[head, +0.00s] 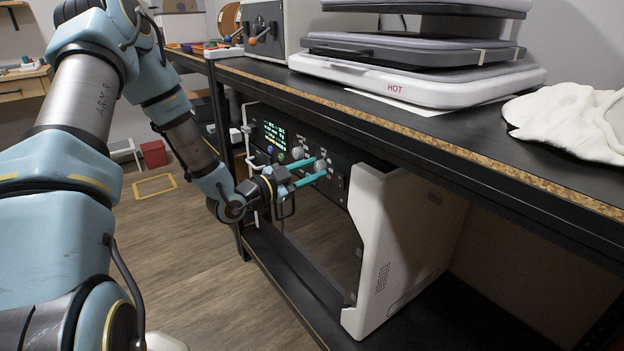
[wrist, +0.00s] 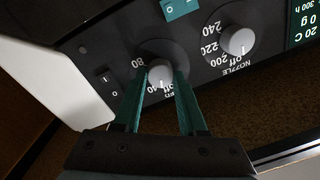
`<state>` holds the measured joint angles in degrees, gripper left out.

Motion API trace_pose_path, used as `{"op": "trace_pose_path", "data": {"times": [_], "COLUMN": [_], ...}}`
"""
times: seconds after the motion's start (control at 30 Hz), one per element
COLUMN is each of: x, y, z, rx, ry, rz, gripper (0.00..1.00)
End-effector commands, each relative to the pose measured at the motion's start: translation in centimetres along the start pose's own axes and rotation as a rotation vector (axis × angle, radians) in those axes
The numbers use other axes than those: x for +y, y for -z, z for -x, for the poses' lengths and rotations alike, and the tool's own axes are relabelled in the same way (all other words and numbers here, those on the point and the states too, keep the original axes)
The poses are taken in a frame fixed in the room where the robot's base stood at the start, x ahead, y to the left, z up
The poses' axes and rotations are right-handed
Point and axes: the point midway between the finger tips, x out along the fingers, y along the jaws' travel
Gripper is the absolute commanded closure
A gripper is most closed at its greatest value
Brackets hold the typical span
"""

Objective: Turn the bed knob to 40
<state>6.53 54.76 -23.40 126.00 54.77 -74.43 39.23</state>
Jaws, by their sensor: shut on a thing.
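The bed knob (wrist: 160,73) is a small pale round knob on a dark dial on the printer's black front panel. In the wrist view it sits between the two teal fingers of my gripper (wrist: 160,80), which are shut on its sides. I cannot tell exactly which mark the knob points to. In the head view my gripper (head: 322,170) reaches the panel from the left, and the fingers largely hide the knob.
The nozzle knob (wrist: 238,42) is beside the bed knob. A rocker switch (wrist: 108,83) and a teal switch (wrist: 182,8) are close by. The printer's lit display (head: 275,134) is left of the knobs. The bench top (head: 420,125) overhangs the panel. A white panel (head: 385,255) stands at right.

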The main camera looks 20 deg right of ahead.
Motion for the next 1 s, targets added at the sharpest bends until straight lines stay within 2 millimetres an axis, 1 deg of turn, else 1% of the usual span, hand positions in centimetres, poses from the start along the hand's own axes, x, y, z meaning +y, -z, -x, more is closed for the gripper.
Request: {"op": "trace_pose_path", "data": {"times": [0.03,0.3,0.5,0.7,1.0], "x": [0.35,0.36,0.31,0.22,0.12], "y": [-0.51,-0.53,-0.43,-0.29,-0.14], "z": [-0.02,0.01,0.02,0.04,0.05], "rx": [0.003,0.013,0.018,0.020,0.021], "ry": [-0.001,0.002,0.003,0.004,0.004], "rz": [-0.045,-0.257,-0.372,-0.438,-0.463], "gripper": [1.00,1.00,1.00,1.00,1.00]}}
